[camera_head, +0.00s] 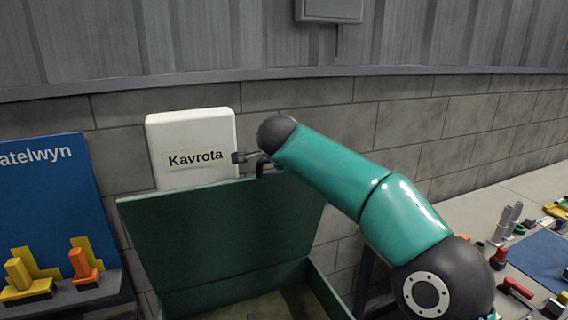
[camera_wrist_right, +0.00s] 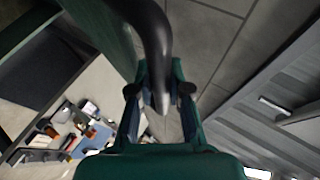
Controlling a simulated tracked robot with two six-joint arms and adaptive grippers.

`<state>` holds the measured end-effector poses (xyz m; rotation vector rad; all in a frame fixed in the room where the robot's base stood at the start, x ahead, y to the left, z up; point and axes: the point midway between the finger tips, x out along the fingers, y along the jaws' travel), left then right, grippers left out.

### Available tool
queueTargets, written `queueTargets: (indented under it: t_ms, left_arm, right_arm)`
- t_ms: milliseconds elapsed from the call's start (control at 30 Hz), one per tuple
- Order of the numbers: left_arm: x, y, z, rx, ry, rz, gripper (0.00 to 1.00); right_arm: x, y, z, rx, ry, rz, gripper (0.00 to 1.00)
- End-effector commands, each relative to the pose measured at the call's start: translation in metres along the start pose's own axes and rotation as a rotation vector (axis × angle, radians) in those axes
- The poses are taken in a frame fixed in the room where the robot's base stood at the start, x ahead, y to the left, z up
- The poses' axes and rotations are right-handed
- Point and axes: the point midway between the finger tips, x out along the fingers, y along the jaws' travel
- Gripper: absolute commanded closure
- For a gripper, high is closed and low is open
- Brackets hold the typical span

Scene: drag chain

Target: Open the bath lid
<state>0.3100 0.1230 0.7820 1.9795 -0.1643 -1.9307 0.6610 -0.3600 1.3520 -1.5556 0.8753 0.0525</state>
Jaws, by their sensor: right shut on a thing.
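The dark green bath lid (camera_head: 215,228) stands raised, its inner face towards me in the head view. Below it the green bath (camera_head: 325,292) is open, and part of its inside shows. My right gripper (camera_head: 248,158) is at the lid's top edge, partly hidden behind the arm's black wrist end. In the right wrist view, the fingers of my right gripper (camera_wrist_right: 163,92) are shut on a black curved handle (camera_wrist_right: 150,30). The handle is attached beside the green lid panel. My left gripper is not in view.
A white panel reading "Kavrota" (camera_head: 192,138) stands against the grey block wall (camera_head: 290,95) behind the lid. A blue board (camera_head: 45,205) with yellow and orange pieces is at the left. A bench (camera_head: 535,190) with tools and a blue mat (camera_head: 540,260) lies right.

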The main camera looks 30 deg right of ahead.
Motion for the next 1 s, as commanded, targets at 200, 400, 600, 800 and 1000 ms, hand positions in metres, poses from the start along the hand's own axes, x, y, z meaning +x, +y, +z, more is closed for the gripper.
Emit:
queueTargets:
  t_ms: [200,400,600,800,1000]
  left_arm:
    - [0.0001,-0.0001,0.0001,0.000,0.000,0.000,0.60]
    - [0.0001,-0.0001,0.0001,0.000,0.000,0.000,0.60]
    - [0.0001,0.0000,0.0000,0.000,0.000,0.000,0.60]
    - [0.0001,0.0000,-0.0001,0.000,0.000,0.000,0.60]
    - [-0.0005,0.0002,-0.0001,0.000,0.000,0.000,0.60]
  right_arm:
    - [0.0013,0.0009,-0.0043,-0.003,0.003,0.007,1.00]
    - [0.0018,0.0019,-0.0069,-0.001,0.006,0.008,1.00]
    - [0.0017,0.0021,-0.0085,0.001,0.009,0.008,0.57]
    - [0.0015,0.0020,-0.0094,0.002,0.010,0.008,0.57]
    - [-0.0050,0.0011,-0.0100,0.004,0.010,0.006,0.57]
